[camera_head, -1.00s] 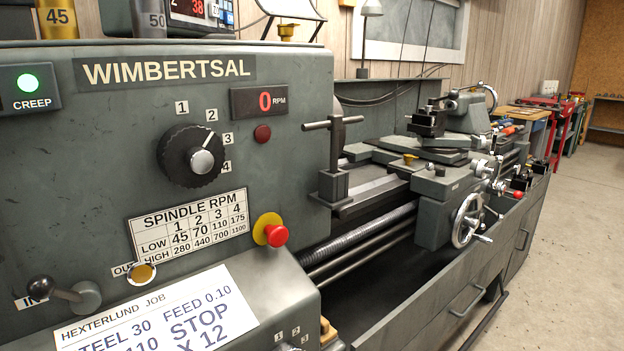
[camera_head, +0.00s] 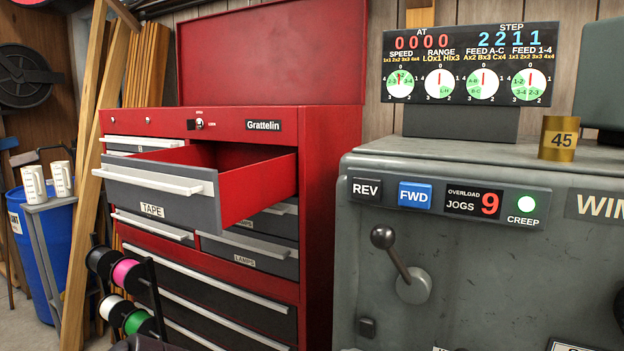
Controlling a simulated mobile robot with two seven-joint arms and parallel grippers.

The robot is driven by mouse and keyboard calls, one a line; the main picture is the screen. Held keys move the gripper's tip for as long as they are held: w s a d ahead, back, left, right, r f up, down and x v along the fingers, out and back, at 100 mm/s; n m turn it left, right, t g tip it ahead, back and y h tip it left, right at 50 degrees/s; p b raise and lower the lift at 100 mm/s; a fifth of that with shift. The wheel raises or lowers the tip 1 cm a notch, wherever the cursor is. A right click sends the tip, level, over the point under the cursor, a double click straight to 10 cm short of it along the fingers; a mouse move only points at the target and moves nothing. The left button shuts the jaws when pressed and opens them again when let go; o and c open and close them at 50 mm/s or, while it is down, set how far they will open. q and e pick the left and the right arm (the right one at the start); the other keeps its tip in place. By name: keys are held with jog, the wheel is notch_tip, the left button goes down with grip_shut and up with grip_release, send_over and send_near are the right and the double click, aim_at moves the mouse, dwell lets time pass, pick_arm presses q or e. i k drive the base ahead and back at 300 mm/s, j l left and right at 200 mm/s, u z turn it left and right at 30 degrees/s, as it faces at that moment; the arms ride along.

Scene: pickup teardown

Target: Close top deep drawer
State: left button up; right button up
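A red tool chest (camera_head: 318,180) labelled Grattelin stands left of the grey lathe headstock. A grey-fronted drawer (camera_head: 160,188) labelled TAPE, high on the chest, is pulled out well toward me. Its red side wall (camera_head: 258,188) shows, and it has a long pale handle (camera_head: 155,179) along its top edge. Neither of my grippers is in view.
A rack of wire spools (camera_head: 128,275) stands in front of the chest's lower left. Wooden boards (camera_head: 95,170) lean at the left, near a blue barrel (camera_head: 35,240) and two white mugs (camera_head: 60,178). The lathe headstock (camera_head: 450,260), with a lever, fills the right.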

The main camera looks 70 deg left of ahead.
aim_at(181, 185)
jog(key=k+j+u, duration=0.1)
jog(key=u, duration=0.4)
jog(key=k+j+u, duration=0.1)
jog(key=u, duration=0.35)
jog(key=j+u, duration=0.2)
jog(key=u, duration=0.3)
jog(key=j+u, duration=0.2)
jog(key=u, duration=0.3)
jog(key=k+j, duration=0.05)
